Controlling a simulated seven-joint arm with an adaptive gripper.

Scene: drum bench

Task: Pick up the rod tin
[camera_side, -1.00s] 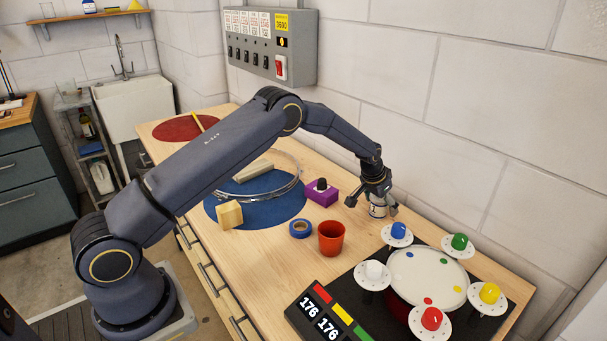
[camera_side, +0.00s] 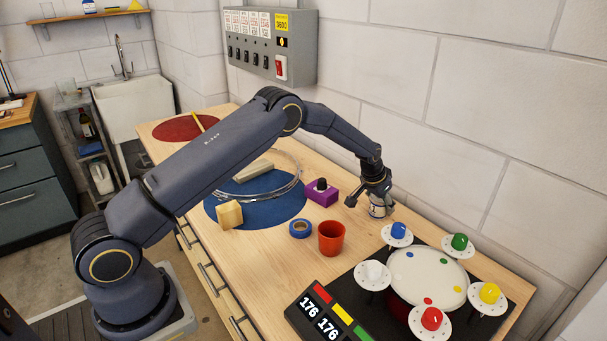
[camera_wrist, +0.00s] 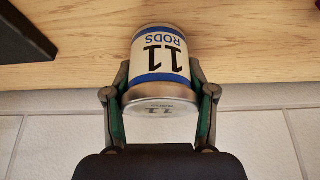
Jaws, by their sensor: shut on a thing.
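The rod tin is a small silver can with a white and blue label reading "11 RODS". In the wrist view the rod tin (camera_wrist: 160,62) sits between the two fingers of my gripper (camera_wrist: 160,95), one finger against each side. In the side view the tin (camera_side: 378,210) stands on the bench near the wall, partly hidden by my gripper (camera_side: 372,202). My gripper is shut on the tin. I cannot tell any gap between the tin and the bench top.
A red cup (camera_side: 331,238), blue tape roll (camera_side: 300,229) and purple block (camera_side: 320,193) stand left of the tin. A drum pad (camera_side: 428,278) ringed by coloured knobs lies to the right. The wall (camera_side: 470,150) is close behind. Bare wood lies around the tin.

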